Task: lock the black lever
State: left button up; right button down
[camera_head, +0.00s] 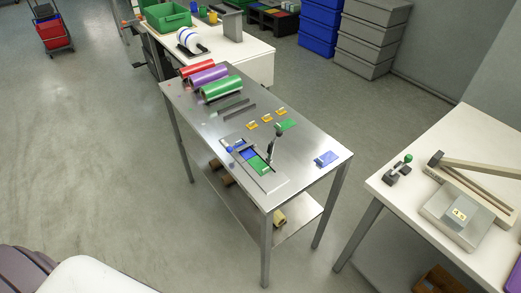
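A black lever (272,146) stands roughly upright on a small metal fixture (268,183) at the near part of the steel table (310,150). Its dark handle end points up and slightly right. Blue and green pieces (255,163) lie in the fixture beside the lever's foot. From this distance I cannot tell whether the lever is locked. Neither of my grippers is in view.
Red, purple and green rolls (220,88) lie at the table's far end. Small orange packs (267,118) and a blue pack (326,159) lie on the tabletop. A white table (400,215) with a scale (455,218) stands at right. Open floor lies left.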

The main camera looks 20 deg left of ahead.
aim_at(279, 132)
jog(key=j+z, duration=0.3)
jog(key=j, duration=0.45)
jog(key=k+j+z, duration=0.15)
jog(key=j+z, duration=0.15)
jog(key=j, duration=0.45)
jog(key=i+j+z, duration=0.15)
jog(key=i+j, duration=0.15)
jog(key=i+j+z, duration=0.2)
jog(key=j, duration=0.35)
jog(key=i+j+z, duration=0.15)
jog(key=i+j, duration=0.2)
jog(key=k+j, duration=0.1)
